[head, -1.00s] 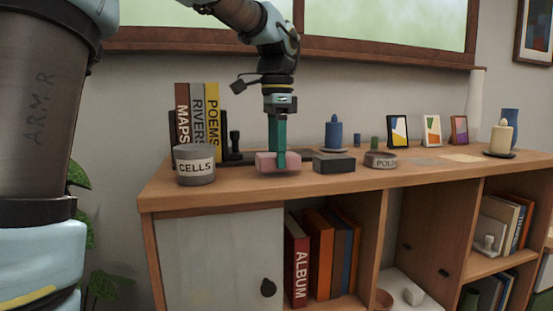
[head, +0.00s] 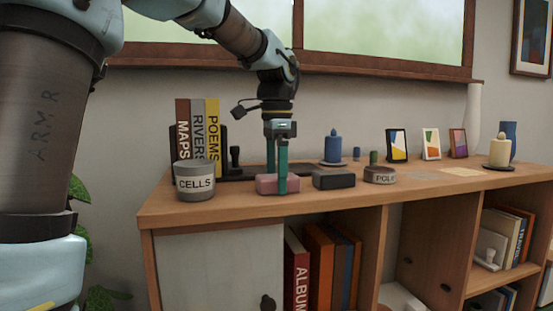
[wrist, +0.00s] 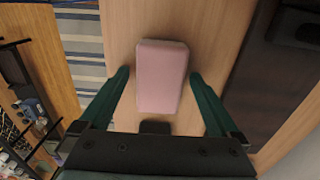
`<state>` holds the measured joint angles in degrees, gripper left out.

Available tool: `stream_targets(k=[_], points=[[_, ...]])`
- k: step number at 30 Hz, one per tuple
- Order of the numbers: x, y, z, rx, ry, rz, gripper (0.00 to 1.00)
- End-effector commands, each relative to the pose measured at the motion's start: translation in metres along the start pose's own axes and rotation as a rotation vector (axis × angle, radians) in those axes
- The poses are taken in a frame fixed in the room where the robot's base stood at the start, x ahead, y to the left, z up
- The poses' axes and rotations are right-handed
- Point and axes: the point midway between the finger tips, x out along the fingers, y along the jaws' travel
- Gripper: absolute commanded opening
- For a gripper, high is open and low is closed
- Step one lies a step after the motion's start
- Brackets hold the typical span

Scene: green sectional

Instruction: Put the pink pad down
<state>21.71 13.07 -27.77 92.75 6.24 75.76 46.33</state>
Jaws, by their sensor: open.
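The pink pad (head: 265,186) lies flat on the wooden cabinet top (head: 225,204), near its front edge, between the grey CELLS pot and a dark block. My gripper (head: 277,182) is open around it, one finger in front and one behind. In the wrist view the pink pad (wrist: 161,77) lies between the two green fingertips of my gripper (wrist: 158,76), with a gap on each side. The pad's far side is hidden in the head view.
The CELLS pot (head: 195,181) stands left of the pad, with upright books (head: 197,135) behind it. The dark block (head: 334,179) and a grey POLI-labelled dish (head: 380,175) stand close on the right. A black tray (wrist: 275,75) lies behind the pad.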

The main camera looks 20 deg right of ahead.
Motion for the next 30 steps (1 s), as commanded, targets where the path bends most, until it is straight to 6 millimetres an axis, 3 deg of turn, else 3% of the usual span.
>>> stream_targets(k=[2, 12, 18, 30], points=[[0.007, 0.0, 0.0, -0.001, 0.001, -0.001, 0.97], [-0.07, -0.002, -0.003, 0.001, 0.003, -0.003, 0.97], [-0.098, -0.002, -0.002, 0.0, 0.002, -0.002, 0.97], [-0.106, -0.001, -0.001, 0.0, 0.0, -0.001, 0.97]])
